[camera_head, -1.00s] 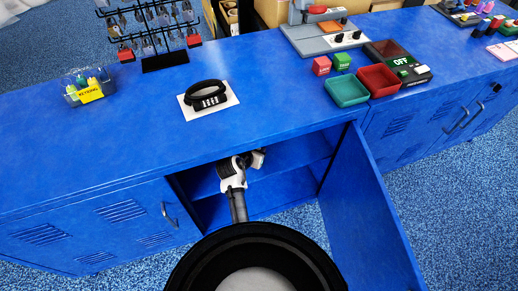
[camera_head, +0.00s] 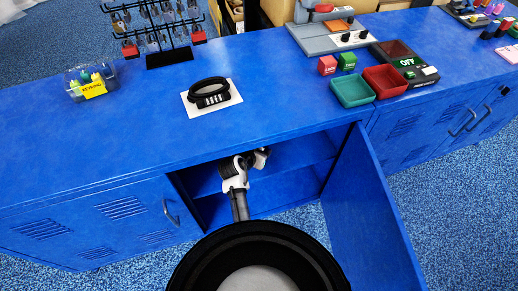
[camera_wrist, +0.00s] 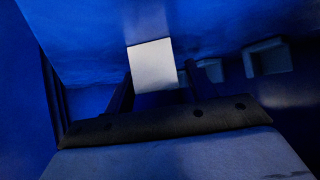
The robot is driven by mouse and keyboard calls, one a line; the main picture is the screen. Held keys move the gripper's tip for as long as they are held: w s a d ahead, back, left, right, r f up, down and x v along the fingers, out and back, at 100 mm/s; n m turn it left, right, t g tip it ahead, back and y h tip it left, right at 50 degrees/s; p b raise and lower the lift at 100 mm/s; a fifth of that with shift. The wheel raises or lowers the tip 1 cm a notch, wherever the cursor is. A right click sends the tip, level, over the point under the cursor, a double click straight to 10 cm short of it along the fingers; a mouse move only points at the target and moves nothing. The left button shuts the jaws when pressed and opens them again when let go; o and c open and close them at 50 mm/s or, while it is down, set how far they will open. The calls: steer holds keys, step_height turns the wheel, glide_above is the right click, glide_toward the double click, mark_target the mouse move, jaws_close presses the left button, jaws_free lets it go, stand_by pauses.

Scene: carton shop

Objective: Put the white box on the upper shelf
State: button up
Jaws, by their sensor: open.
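A white box (camera_wrist: 152,60) shows in the wrist view, straight ahead of my gripper (camera_wrist: 156,88). The dark fingers stand apart on either side of the box's lower part. I cannot tell whether they touch it. In the head view my arm reaches into the open blue cabinet; its wrist shows at the opening, while the fingers and the white box are hidden under the worktop. The upper shelf (camera_head: 292,158) shows as a blue board inside the cabinet, to the right of my wrist.
The cabinet door (camera_head: 365,210) stands open at the right of the opening. Pale box-like shapes (camera_wrist: 268,58) show at the right of the wrist view.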

steer(key=v, duration=1.1)
steer(key=shift+s+r, duration=0.15)
steer(key=shift+s, duration=0.05)
steer(key=shift+a, duration=0.1)
